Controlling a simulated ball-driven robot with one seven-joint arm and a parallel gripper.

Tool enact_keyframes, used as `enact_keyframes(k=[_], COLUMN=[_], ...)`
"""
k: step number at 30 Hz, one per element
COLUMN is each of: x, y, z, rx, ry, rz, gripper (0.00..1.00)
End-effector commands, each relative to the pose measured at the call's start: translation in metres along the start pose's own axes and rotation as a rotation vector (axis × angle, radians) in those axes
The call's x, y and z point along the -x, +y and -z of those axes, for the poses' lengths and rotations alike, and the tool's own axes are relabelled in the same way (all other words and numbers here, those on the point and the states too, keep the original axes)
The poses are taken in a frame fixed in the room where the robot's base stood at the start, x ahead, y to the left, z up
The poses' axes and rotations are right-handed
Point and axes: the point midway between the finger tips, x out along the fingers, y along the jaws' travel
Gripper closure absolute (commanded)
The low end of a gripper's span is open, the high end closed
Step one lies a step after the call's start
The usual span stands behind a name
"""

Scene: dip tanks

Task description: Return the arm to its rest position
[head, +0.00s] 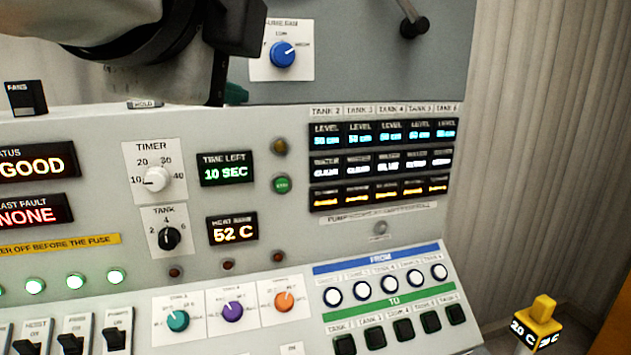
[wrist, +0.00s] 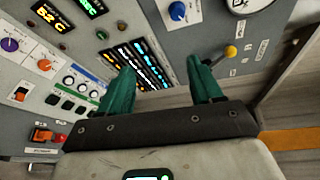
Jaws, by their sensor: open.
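My gripper (wrist: 163,92) shows in the wrist view with two green fingers spread apart and nothing between them. It is in front of the control panel, with the tank level displays (wrist: 140,62) seen beyond the fingers. In the head view my dark arm end hangs across the top left, over the upper part of the panel (head: 100,125), and a bit of green finger shows beside it. Most of the gripper is hidden there. I cannot tell whether it touches the panel.
The panel carries a timer knob (head: 155,179), a tank knob (head: 168,238), a blue knob (head: 283,53), lit displays and rows of buttons. A lever (wrist: 230,51) with a yellow ball sticks out near the right finger. A yellow block (head: 541,313) stands at the lower right.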

Motion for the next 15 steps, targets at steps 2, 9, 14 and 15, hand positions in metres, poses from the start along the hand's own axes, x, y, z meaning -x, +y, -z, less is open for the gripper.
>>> enact_keyframes(k=[2,9,14,15], x=[-0.007,-0.038,-0.066,-0.075], y=[0.009,0.046,0.085,0.098], z=[0.002,0.018,0.04,0.049], rx=[0.04,0.205,0.366,0.418], ry=[0.005,0.022,0.034,0.038], rz=[-0.006,-0.045,-0.095,-0.114], gripper=[0.35,0.35,0.35,0.35])
